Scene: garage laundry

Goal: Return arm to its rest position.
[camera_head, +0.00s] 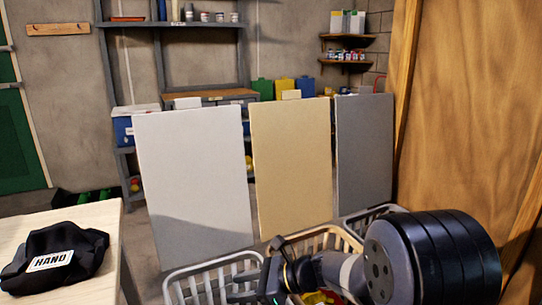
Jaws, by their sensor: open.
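My arm reaches in from the lower right in the head view, with a large dark joint in front. My gripper (246,287) is at its left end, low over the white basket (190,284) and the cream basket (345,240). The fingers are dark and small against the baskets, spread apart, and I see nothing held between them. My arm hides part of the baskets and what lies in them.
White (195,185), tan (291,165) and grey (363,150) panels stand behind the baskets. A wooden table (100,215) at left bears a black cloth item (75,243) labelled "HAND". A wooden wall (465,120) stands at right. A grey basket (372,215) is partly hidden.

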